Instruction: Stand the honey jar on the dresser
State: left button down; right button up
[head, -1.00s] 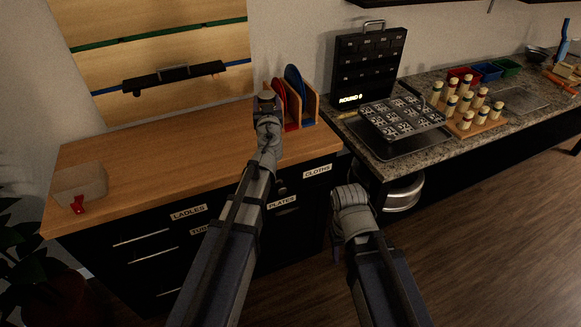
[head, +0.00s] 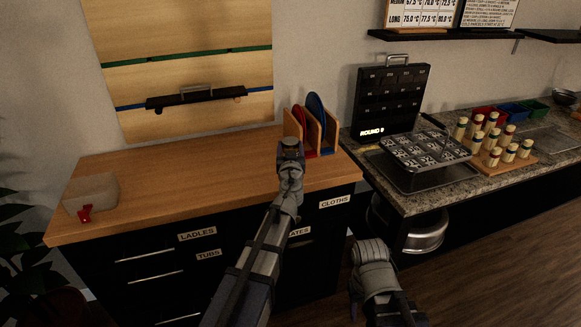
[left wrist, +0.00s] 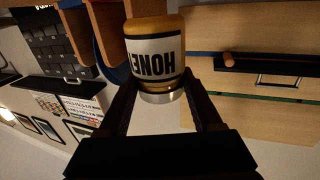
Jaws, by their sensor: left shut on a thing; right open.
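The honey jar (left wrist: 156,55), amber with a white HONEY label, is between the fingers of my left gripper (left wrist: 162,92) in the left wrist view. That view is upside down, and the jar looks upright in the room. In the head view my left gripper (head: 291,148) is shut on the jar and hides it, over the right part of the wooden-topped dresser (head: 190,175). I cannot tell whether the jar's base touches the top. My right gripper (head: 368,252) is open and empty, low in front of the dresser's right end; its fingertips are hard to see.
A rack (head: 331,132) with red and blue plates stands just behind my left gripper. A clear tub (head: 92,192) with a red clip is at the dresser's left end. The middle of the top is clear. A granite counter (head: 410,203) with a black case adjoins at right.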

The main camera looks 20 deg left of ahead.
pick_arm(q)
jog(key=shift+f, duration=0.1)
notch_tip(320, 180, down, 4)
jog(key=b, duration=0.3)
jog(key=shift+b, duration=0.4)
jog(key=shift+r, duration=0.2)
jog(key=shift+f, duration=0.15)
jog(key=shift+c, duration=0.3)
grip_release()
